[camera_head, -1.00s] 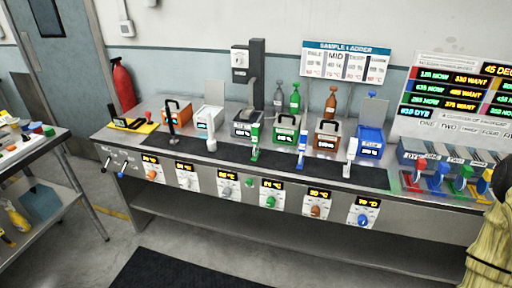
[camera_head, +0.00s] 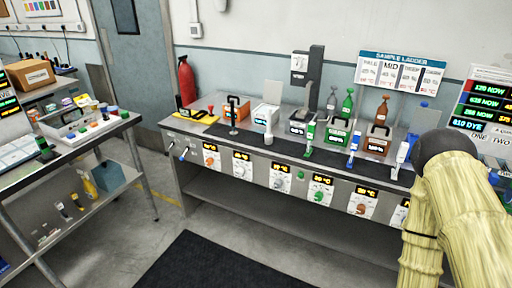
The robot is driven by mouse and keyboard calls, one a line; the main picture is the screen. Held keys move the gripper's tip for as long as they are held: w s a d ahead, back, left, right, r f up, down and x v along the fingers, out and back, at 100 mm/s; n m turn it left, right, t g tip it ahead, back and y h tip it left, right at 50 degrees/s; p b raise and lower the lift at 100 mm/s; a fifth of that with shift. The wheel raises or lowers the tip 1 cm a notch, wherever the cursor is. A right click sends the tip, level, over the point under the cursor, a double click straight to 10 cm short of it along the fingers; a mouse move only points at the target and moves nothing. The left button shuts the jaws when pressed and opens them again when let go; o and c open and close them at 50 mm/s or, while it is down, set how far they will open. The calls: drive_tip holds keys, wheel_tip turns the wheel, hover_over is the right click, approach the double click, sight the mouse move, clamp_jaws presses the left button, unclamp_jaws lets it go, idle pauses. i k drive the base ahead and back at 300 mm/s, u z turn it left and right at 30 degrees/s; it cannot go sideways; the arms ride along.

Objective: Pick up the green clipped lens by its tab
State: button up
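I cannot make out for sure which thing is the green clipped lens. A small dark green upright piece (camera_head: 44,148) stands at the near side of the left cart, beside a pale tray. Both are too small to show a lens or a tab clearly. My arm, with pale yellow links and a black joint, fills the right side. My gripper is out of view.
The long steel bench (camera_head: 262,209) holds a row of modules with front dials. The left cart (camera_head: 132,121) carries several small items, with a lower shelf. A red fire extinguisher (camera_head: 187,80) is by the wall. Free floor and a black mat (camera_head: 225,262) lie in front.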

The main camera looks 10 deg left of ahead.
sight(311, 128)
drive_tip(key=u, duration=0.95)
drive_tip(key=i, duration=0.9)
drive_tip(key=z, duration=0.2)
